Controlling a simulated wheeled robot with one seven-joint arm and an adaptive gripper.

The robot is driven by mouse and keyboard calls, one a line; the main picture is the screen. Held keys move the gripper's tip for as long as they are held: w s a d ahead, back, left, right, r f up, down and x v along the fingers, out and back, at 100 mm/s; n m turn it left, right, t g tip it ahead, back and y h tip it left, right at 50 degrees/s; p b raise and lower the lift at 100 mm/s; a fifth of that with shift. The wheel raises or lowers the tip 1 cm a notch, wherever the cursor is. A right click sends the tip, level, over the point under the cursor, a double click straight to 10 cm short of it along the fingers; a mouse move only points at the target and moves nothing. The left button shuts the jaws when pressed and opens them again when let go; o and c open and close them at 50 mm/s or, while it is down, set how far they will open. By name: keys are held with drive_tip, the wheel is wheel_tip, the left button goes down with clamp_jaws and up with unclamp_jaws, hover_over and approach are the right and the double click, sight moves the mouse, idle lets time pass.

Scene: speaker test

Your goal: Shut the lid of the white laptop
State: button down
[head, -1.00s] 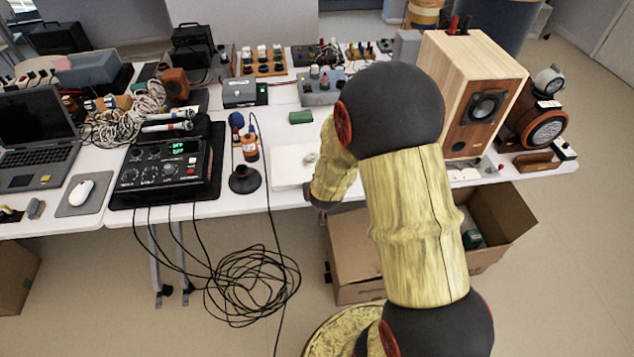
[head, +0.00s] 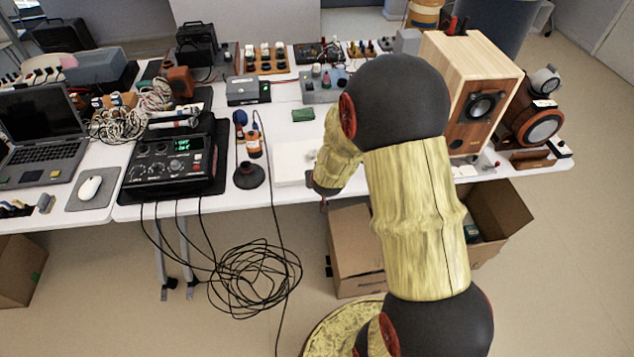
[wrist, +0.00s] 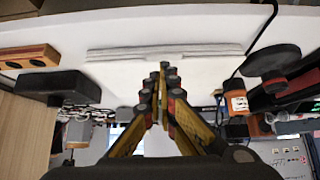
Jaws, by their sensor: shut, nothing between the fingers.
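The white laptop (head: 292,165) lies near the front edge of the white table in the head view, partly hidden by my arm. In the wrist view, the white laptop (wrist: 115,55) shows as a pale slab with thin, layered edges, just beyond my fingertips. I cannot tell how far its lid stands open. My gripper (wrist: 163,68) is shut and empty, in front of the laptop's middle in the wrist view. I cannot tell whether the fingertips touch it. In the head view my arm hides most of the gripper.
A black mixer box (head: 170,165) and a round-based stand (head: 249,176) are left of the white laptop. A dark grey laptop (head: 40,140) stands open at far left. A wooden speaker (head: 480,85) is to the right. A cardboard box (head: 352,250) and coiled cables (head: 255,280) are on the floor.

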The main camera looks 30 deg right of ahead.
drive_tip(key=s+a+f+p, duration=0.1)
drive_tip(key=s+a+f, duration=0.2)
drive_tip(key=s, duration=0.5)
drive_tip(key=shift+s+a+f, duration=0.2)
drive_tip(key=shift+a+f, duration=0.05)
drive_tip(key=shift+a, duration=0.25)
drive_tip(key=s+a+f+g+y, duration=0.25)
drive_tip(key=s+a+g, duration=0.3)
drive_tip(key=s, duration=0.35)
drive_tip(key=s+a+r+n+t, duration=0.1)
drive_tip(key=s+a+r, duration=0.1)
drive_tip(key=r, duration=1)
drive_tip(key=s+a+r+n+t, duration=0.1)
drive_tip(key=a+r, duration=0.4)
drive_tip(key=r, duration=0.6)
drive_tip(key=s+a+r+n+t+y, duration=0.1)
drive_tip(key=s+a+r+n, duration=0.2)
drive_tip(key=r, duration=0.9)
drive_tip(key=shift+s+a+r, duration=0.15)
drive_tip(key=shift+s+r, duration=0.15)
drive_tip(key=shift+s, duration=0.9)
